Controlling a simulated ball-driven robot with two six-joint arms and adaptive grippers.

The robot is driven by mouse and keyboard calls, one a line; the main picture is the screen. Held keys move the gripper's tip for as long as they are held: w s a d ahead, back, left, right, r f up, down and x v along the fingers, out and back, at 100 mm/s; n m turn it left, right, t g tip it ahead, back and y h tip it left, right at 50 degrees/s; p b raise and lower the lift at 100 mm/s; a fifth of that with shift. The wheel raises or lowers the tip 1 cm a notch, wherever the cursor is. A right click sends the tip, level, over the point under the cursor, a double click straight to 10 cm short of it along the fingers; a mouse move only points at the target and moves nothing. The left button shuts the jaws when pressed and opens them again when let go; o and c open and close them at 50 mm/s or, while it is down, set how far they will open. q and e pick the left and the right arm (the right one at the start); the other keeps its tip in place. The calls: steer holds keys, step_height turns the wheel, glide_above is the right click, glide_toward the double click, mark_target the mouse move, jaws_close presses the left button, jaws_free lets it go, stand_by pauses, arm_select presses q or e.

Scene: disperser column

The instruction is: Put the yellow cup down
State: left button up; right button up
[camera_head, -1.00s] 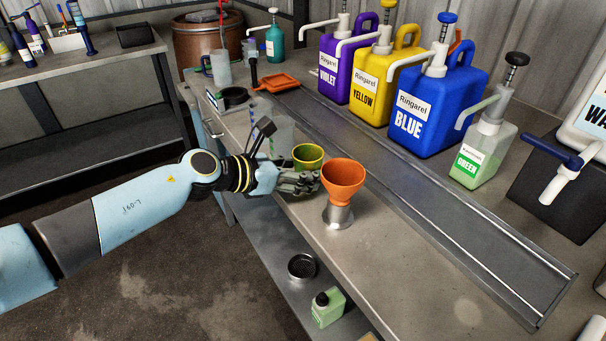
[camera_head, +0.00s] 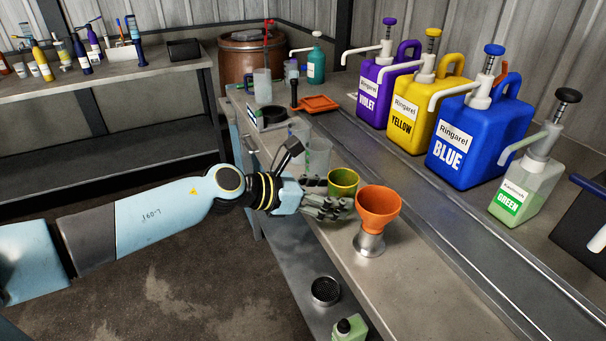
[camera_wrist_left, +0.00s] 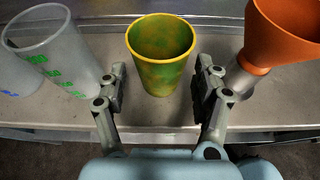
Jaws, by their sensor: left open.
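The yellow cup (camera_head: 343,182), with green smears, stands upright on the workbench (camera_head: 392,290) in the head view. In the left wrist view the yellow cup (camera_wrist_left: 161,62) stands between the two fingers, with a gap on each side. My left gripper (camera_head: 330,205) is open at the near side of the cup. In the left wrist view the left gripper (camera_wrist_left: 160,88) has its fingers spread wide around the cup, not touching it. My right gripper does not show.
An orange funnel (camera_head: 378,208) on a metal stand is close to the right finger. Clear measuring cups (camera_head: 318,156) stand close on the left. Large violet, yellow and blue jugs (camera_head: 480,140) line the back. The bench front is clear right of the funnel.

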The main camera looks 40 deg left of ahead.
arm_select(q)
steer(key=v, duration=1)
steer(key=s+a+f+n+g+y, duration=0.1)
steer(key=s+a+f+n+y, duration=0.15)
steer(key=f+n, duration=0.55)
steer(key=s+a+f+n+g+y, duration=0.15)
steer(key=s+a+f+n, duration=0.25)
steer(key=f+n, duration=0.4)
steer(key=s+a+f+n+g+y, duration=0.1)
steer(key=s+a+f+n+y, duration=0.25)
steer(key=f+n, duration=0.45)
steer(key=s+d+f+n+g, duration=0.2)
steer(key=s+d+f+n, duration=0.2)
steer(key=s, duration=0.4)
steer(key=s+d+f+n+g+h, duration=0.1)
steer(key=s+d+f+n+g, duration=0.2)
steer(key=s+d+f+n, duration=0.2)
steer(key=s+d+f+n+g, duration=0.2)
steer(key=s+d+f+n, duration=0.3)
steer(key=s, duration=0.7)
step_height(320, 180, down, 4)
steer(key=n, duration=0.2)
steer(key=shift+s+f+n+g+h+b, duration=0.15)
steer(key=shift+s+n+g+h+b, duration=0.15)
steer(key=shift+s+g+h, duration=0.05)
steer(key=shift+f, duration=0.1)
step_height(320, 180, down, 12)
steer(key=b, duration=1.2)
steer(key=shift+s, duration=0.45)
